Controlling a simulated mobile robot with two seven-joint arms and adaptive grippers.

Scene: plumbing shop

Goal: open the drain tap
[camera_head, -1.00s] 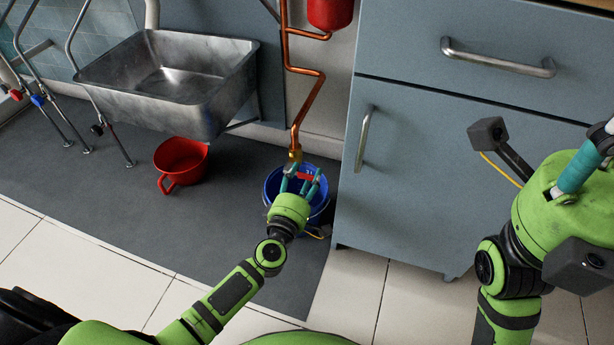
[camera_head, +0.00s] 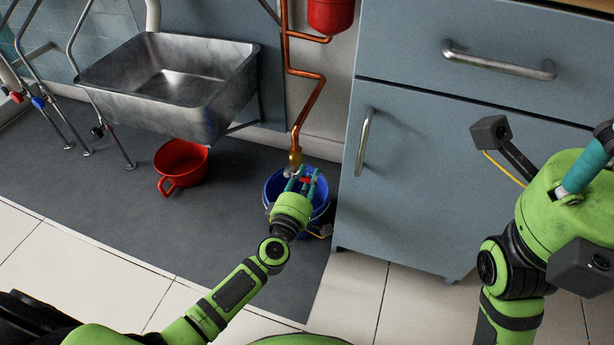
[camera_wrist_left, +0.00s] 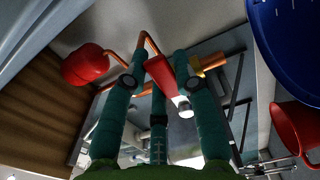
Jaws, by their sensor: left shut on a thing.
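The drain tap has a brass body (camera_head: 294,157) at the lower end of a copper pipe, with a red lever (camera_head: 306,180) mostly hidden by my fingers. My left gripper (camera_head: 304,177) is at the tap, above the blue bucket, and is shut on the red lever. In the left wrist view the red lever (camera_wrist_left: 160,76) stands between the teal fingers, with the brass body (camera_wrist_left: 208,65) to its right. My right gripper (camera_head: 598,150) is partly cut off at the right edge, away from the tap; its jaw state cannot be made out.
The blue bucket (camera_head: 320,207) stands beneath the tap, close to the grey cabinet (camera_head: 430,170). A red pot (camera_head: 180,160) sits on the dark mat under the metal sink (camera_head: 150,100). A red vessel (camera_head: 331,12) hangs above. The mat (camera_head: 130,215) in front is clear.

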